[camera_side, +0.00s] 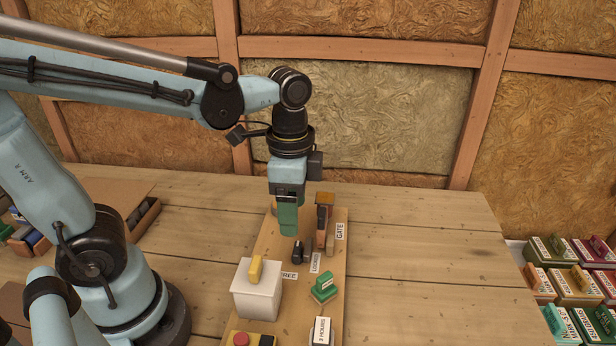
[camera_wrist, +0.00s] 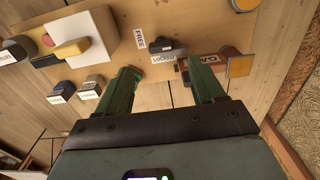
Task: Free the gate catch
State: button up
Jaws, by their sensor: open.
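The gate catch (camera_side: 298,252) is a small black knob on the wooden board (camera_side: 262,240). In the wrist view the catch (camera_wrist: 173,45) lies close to the LOCKED label (camera_wrist: 163,58), with the FREE label (camera_wrist: 140,38) to its left. The gate (camera_side: 323,222) is a brown wooden piece with an orange top, just beyond the catch; its orange part also shows in the wrist view (camera_wrist: 240,66). My gripper (camera_side: 288,231) points down above the board, just behind the catch. In the wrist view its green fingers (camera_wrist: 162,70) are apart and empty, short of the catch.
A white box (camera_side: 257,292) with a yellow handle stands on the board's near left. Small boxes (camera_side: 575,280) fill the far right. The table right of the board is clear.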

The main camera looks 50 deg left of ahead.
aim_at(295, 250)
jog(key=shift+f, duration=4.15)
jog(key=c, duration=1.1)
jog(key=shift+o, duration=0.2)
jog(key=n, duration=0.5)
jog(key=shift+s+d+n, duration=0.1)
jog(key=shift+n, duration=0.2)
jog(key=n, duration=0.6)
jog(key=shift+d, duration=0.15)
jog(key=shift+n, duration=0.3)
